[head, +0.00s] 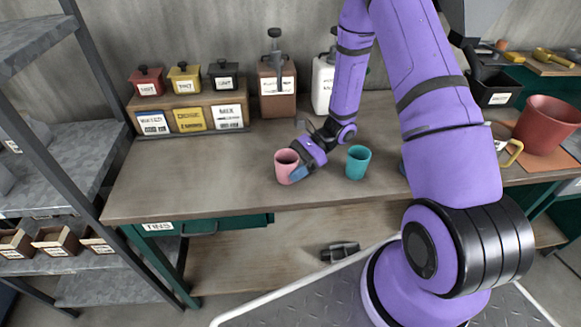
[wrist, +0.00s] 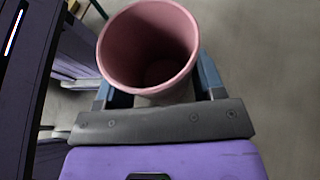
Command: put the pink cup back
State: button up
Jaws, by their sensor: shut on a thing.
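The pink cup (head: 285,167) is at the front middle of the workbench in the head view, upright, with its open mouth up. My gripper (head: 294,173) is shut on it from the right side. In the wrist view the pink cup (wrist: 148,50) sits between the two blue-grey fingers and looks empty inside. My gripper (wrist: 155,85) shows there with a finger on each side of the cup. I cannot tell whether the cup's base touches the bench. A teal cup (head: 357,162) stands upright to the right of my gripper.
The workbench (head: 180,195) is clear at left and front. At the back stand a rack (head: 190,118) with small lidded pots, a brown dispenser (head: 277,88) and a white container (head: 322,85). A red bucket (head: 546,125) is at right. Grey shelves (head: 45,160) stand at left.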

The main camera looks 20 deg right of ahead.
jog(key=shift+f, duration=0.2)
jog(key=shift+f, duration=0.15)
jog(key=o, duration=1)
